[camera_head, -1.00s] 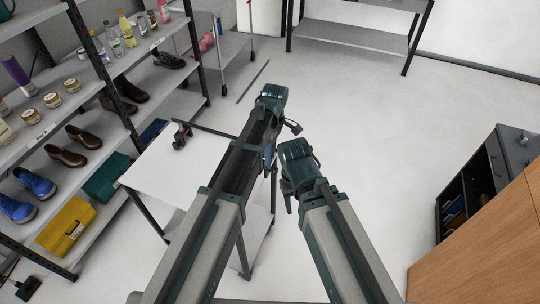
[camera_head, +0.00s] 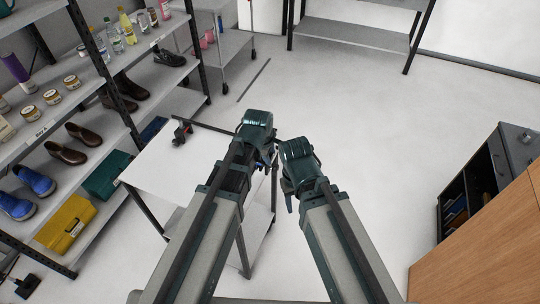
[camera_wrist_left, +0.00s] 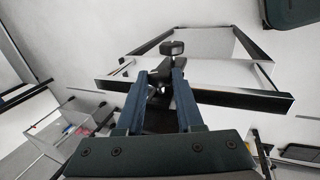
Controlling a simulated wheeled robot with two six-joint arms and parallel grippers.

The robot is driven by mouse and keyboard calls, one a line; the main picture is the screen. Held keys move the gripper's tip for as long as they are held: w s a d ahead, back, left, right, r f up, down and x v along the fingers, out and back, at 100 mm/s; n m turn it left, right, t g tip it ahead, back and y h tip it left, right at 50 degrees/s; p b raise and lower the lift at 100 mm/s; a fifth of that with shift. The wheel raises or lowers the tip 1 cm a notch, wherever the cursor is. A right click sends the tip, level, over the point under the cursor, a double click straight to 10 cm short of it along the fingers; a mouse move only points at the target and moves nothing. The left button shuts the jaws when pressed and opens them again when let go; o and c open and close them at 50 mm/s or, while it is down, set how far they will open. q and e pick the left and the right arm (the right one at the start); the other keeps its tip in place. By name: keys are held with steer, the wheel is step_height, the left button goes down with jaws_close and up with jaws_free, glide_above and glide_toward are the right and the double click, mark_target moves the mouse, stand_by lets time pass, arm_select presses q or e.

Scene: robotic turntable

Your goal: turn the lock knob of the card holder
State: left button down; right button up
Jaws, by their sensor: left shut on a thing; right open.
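My left gripper (camera_head: 268,157) is by the right edge of the white table (camera_head: 160,168) in the head view, mostly hidden by its own wrist. In the left wrist view, the blue fingers of my left gripper (camera_wrist_left: 160,76) are shut on a small dark part (camera_wrist_left: 158,98) with a shiny spot. I cannot tell whether this part is the lock knob or the card holder. A round black knob-like piece (camera_wrist_left: 172,47) shows just beyond the fingertips. My right gripper (camera_head: 289,203) is open, lower and to the right, apart from the table.
A small red and black device (camera_head: 181,131) stands at the table's back. A shelf rack with shoes, jars, bottles, a yellow box (camera_head: 66,224) and a green box (camera_head: 107,175) stands at the left. A dark cabinet (camera_head: 480,180) is at the right. The middle floor is clear.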

arm_select(q)
steer(key=shift+t, duration=0.5)
arm_select(e)
steer(key=shift+f, duration=0.4)
arm_select(q)
steer(key=c, duration=0.5)
jaws_free()
